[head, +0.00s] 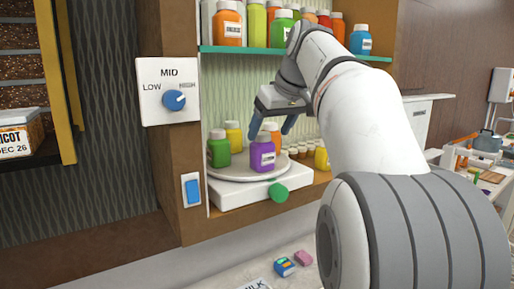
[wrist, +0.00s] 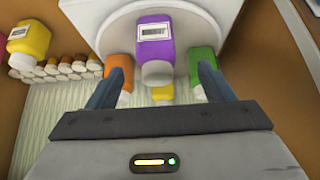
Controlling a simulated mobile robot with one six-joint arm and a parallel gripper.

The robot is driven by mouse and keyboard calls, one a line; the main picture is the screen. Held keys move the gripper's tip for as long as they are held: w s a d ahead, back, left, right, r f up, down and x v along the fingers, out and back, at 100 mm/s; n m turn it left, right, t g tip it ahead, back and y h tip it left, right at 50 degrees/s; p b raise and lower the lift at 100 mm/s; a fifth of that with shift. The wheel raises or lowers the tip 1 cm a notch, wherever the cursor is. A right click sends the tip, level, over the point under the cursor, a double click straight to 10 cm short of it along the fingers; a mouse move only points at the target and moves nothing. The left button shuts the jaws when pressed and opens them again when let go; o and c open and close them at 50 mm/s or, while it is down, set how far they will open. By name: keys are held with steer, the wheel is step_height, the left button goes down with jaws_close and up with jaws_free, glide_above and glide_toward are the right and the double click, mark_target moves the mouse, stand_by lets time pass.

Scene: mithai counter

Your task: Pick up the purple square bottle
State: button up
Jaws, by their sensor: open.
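The purple square bottle (head: 262,154) stands upright at the front of a round turntable (head: 237,172) in the wall niche. An orange bottle (wrist: 119,78) and a green bottle (wrist: 201,66) stand close to the left and right fingers.
A yellow bottle (head: 233,136) also stands on the turntable. A green knob (head: 278,193) juts from its white base. Small jars and a yellow bottle (head: 321,159) stand to the right. A shelf (head: 230,49) of bottles hangs above.

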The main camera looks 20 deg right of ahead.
mark_target(264, 143)
steer(key=shift+w+f, duration=0.15)
steer(key=shift+w, duration=0.25)
steer(key=shift+w+a+f, duration=0.15)
steer(key=shift+w+f, duration=0.05)
steer(key=shift+f, duration=0.4)
steer(key=x, duration=0.1)
steer(key=p+x, duration=0.1)
steer(key=x, duration=0.2)
steer(key=shift+w+d+f+p, duration=0.2)
steer(key=shift+w+d+p, duration=0.05)
steer(key=shift+w+p, duration=0.2)
steer(key=shift+w+f, duration=0.2)
steer(key=shift+f, duration=0.25)
steer(key=shift+c, duration=0.5)
steer(key=c, duration=1.1)
